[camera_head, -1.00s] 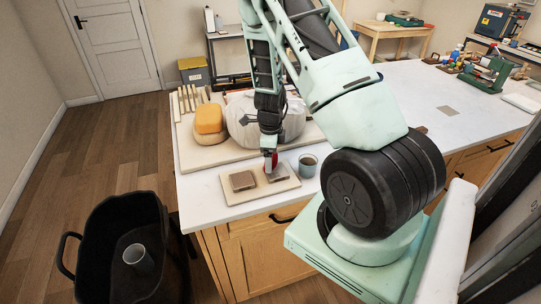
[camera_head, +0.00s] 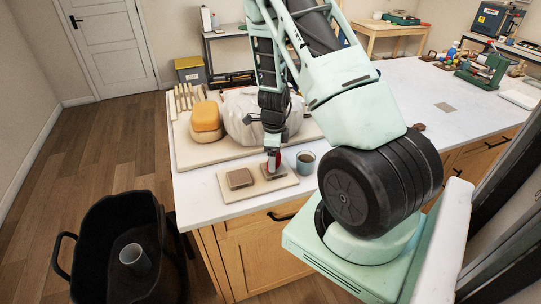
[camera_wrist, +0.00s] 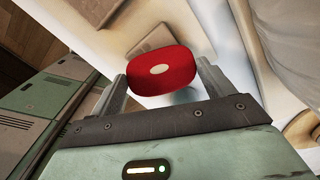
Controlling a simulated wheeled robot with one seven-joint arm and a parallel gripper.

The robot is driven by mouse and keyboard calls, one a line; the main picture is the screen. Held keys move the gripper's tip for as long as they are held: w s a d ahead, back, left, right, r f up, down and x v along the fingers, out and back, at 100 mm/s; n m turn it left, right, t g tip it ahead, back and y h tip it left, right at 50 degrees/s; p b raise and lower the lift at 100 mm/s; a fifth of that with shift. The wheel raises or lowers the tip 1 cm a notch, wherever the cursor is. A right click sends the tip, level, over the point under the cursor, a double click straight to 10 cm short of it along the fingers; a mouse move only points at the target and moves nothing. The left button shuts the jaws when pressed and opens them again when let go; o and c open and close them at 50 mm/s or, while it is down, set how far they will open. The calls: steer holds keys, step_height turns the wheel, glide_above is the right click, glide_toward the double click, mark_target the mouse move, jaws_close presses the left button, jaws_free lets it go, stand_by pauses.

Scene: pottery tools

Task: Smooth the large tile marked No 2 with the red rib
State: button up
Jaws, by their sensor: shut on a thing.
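My gripper (camera_head: 272,152) points down and is shut on the red rib (camera_head: 273,163), a rounded red block with a pale oval spot, filling the space between the fingers in the wrist view (camera_wrist: 162,72). The rib is at the right brown tile (camera_head: 276,173), over its far part; I cannot tell whether they touch. The left brown tile (camera_head: 240,179) lies apart from it. Both lie on a pale board (camera_head: 232,197). No tile marks are readable, so I cannot tell which is No 2. A brown tile (camera_wrist: 95,10) is partly visible at the wrist view's top edge.
A grey cup (camera_head: 306,160) stands close to the board's right side. Behind are a large wrapped lump (camera_head: 245,118), an orange-topped block (camera_head: 206,117) and wooden tools (camera_head: 184,97) on a larger board. A black bin (camera_head: 112,225) stands left of the counter (camera_head: 195,190).

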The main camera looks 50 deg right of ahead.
steer(key=shift+s+d+f+b, duration=0.2)
steer(key=shift+s+d+b, duration=0.3)
steer(key=shift+s, duration=0.2)
steer(key=shift+s+d+f+b, duration=0.15)
steer(key=shift+s+d+b, duration=0.3)
steer(key=shift+s, duration=0.2)
steer(key=shift+s+d+r, duration=0.15)
steer(key=shift+s+d, duration=0.4)
steer(key=shift+s, duration=0.35)
steer(key=shift+r+p, duration=0.9)
steer(key=shift+r, duration=0.3)
steer(key=shift+w, duration=0.1)
step_height(320, 180, up, 5)
steer(key=p, duration=0.4)
